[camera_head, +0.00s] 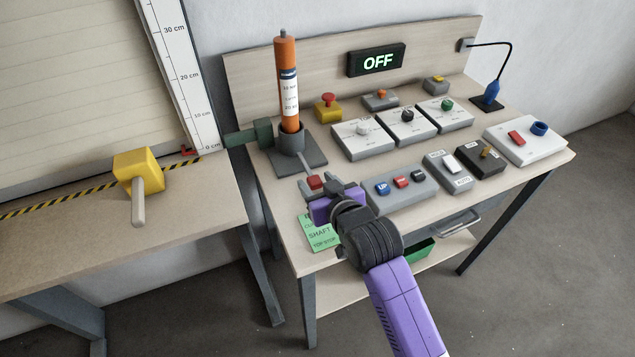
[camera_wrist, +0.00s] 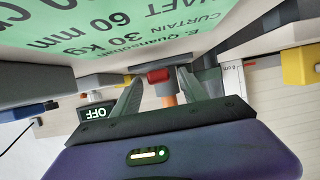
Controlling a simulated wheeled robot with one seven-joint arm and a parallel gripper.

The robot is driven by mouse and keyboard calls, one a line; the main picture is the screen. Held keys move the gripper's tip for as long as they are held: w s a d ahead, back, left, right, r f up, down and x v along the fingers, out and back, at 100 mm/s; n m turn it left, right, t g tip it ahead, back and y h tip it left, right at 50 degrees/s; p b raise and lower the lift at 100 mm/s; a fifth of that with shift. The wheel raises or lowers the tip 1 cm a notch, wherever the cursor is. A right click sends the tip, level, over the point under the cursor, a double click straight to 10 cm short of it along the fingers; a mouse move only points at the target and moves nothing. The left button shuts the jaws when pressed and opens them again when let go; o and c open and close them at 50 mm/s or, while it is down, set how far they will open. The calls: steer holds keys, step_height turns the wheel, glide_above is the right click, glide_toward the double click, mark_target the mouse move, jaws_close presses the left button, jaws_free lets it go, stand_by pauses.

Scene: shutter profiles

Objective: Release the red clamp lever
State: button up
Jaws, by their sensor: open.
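The clamp lever is a grey bar with a red end (camera_head: 315,182), sticking out toward the front from the grey clamp block (camera_head: 290,140). An orange cylinder (camera_head: 286,62) stands upright in that block. My gripper (camera_head: 321,186) is at the lever's red end, with its jaws open. In the wrist view the red end (camera_wrist: 160,75) shows in the gap between my two fingers, which are apart from each other. I cannot tell whether either finger touches it. The lever's grey bar is partly hidden there.
A green label (camera_head: 318,235) lies on the bench below my gripper. A grey button box (camera_head: 402,190) stands close on the right, with other switch boxes beyond. The display (camera_head: 376,61) reads OFF. A yellow block with a handle (camera_head: 139,172) is on the left table.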

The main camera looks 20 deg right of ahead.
jaws_close()
stand_by(1.3)
